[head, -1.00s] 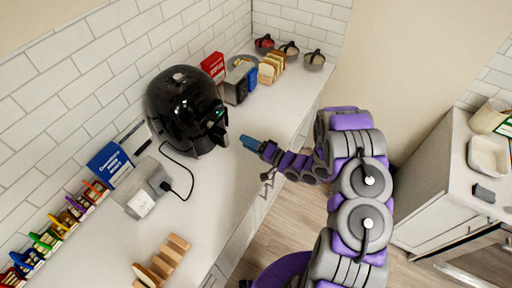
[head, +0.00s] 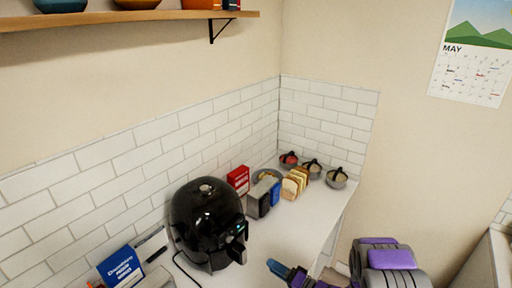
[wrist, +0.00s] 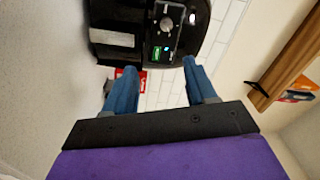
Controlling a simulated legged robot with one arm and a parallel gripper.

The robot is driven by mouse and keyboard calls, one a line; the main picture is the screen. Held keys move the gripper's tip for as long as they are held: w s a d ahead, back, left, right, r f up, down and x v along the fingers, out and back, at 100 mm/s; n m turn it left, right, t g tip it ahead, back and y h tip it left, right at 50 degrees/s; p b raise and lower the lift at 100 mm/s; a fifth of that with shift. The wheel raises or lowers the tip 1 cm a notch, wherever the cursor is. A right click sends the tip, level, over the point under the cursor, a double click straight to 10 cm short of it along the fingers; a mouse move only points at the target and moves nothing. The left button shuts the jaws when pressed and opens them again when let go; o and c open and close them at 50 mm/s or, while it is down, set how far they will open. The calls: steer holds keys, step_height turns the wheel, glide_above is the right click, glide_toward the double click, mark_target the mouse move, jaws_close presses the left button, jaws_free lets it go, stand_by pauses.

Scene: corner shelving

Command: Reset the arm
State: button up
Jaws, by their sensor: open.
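My gripper (wrist: 160,85) shows in the wrist view with its two blue fingers spread apart and nothing between them. In the head view my gripper (head: 281,269) is at the bottom edge, right of the black air fryer (head: 205,225) and over or beside the counter's front part. The air fryer's control panel also shows beyond the fingertips in the wrist view (wrist: 166,40). My purple and grey arm (head: 385,262) is partly cut off at the bottom of the head view.
The counter (head: 285,235) runs along the tiled wall. A toaster (head: 262,196), sliced bread (head: 294,185), a red box (head: 238,180) and bowls (head: 337,179) stand at its far end. A blue box (head: 121,267) is at lower left. A wooden shelf (head: 130,17) hangs above.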

steer(key=w+d+n+g+h+b, duration=0.1)
steer(key=w+d+n+h+b, duration=0.4)
steer(key=d+h, duration=0.55)
steer(key=s+d+r+m+g+h+b, duration=0.3)
steer(key=s+d+r+h, duration=0.35)
steer(key=d, duration=0.25)
steer(key=s+a+r+g+y+b, duration=0.1)
steer(key=s+a+g+b, duration=0.1)
steer(key=s, duration=1)
steer(key=s+a+r+n+g+y+b, duration=0.1)
steer(key=s+a+g, duration=0.3)
steer(key=s, duration=0.9)
steer(key=s+a+r+g+b, duration=0.1)
steer(key=s+a+g+b, duration=0.1)
steer(key=s+a, duration=0.6)
steer(key=s+g, duration=0.1)
steer(key=s, duration=0.4)
steer(key=shift+s+a+r+n+y+b, duration=0.2)
steer(key=shift+a+r+n+y+b, duration=0.1)
steer(key=shift+n+y+b, duration=0.1)
